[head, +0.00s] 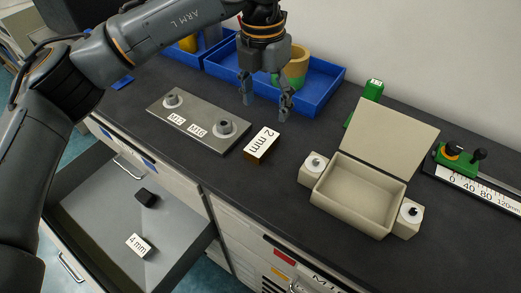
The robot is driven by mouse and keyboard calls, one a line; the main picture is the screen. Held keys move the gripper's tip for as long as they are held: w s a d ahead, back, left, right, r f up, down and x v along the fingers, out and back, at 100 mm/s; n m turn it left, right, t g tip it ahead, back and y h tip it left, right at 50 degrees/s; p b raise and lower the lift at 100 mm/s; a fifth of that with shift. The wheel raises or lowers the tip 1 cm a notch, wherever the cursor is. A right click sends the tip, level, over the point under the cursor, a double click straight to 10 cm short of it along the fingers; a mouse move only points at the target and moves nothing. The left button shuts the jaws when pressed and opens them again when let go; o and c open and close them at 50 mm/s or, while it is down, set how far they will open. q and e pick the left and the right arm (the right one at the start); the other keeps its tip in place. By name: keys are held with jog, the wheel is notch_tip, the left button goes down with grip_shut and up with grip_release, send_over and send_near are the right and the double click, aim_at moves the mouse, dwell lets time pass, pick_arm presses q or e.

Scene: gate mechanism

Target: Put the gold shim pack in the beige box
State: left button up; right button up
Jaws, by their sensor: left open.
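The gold shim pack (258,154) lies on the dark worktop, with a white top label reading "2 mm". My left gripper (266,102) hangs above and behind it, fingers apart and pointing down, with nothing between them. The beige box (348,210) stands to the right of the shim pack. Its lid (390,137) is swung up and back, and its inside looks empty. A beige block with a round white fitting sits at each side of the box. My right gripper is not in view.
A metal plate (185,132) marked M12 and M16 lies left of the shim pack. A blue tray (318,98) is behind the gripper. A green scale device (460,160) is at right. An open drawer (90,205) below holds a "4 mm" block (139,245) and a black block (146,197).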

pick_arm(q)
jog(key=p, duration=0.3)
send_over(262, 141)
jog(key=s, duration=0.1)
jog(key=shift+n, duration=0.3)
jog(key=f, duration=0.7)
jog(key=shift+a+f, duration=0.2)
jog(key=shift+f, duration=0.1)
jog(key=shift+f+p, duration=0.3)
jog(key=shift+f, duration=0.2)
jog(key=f+p, duration=0.1)
jog(key=w+f+p, duration=0.1)
jog(key=f, duration=0.1)
jog(key=shift+d+f, duration=0.2)
jog(key=shift+f, duration=0.65)
grip_shut()
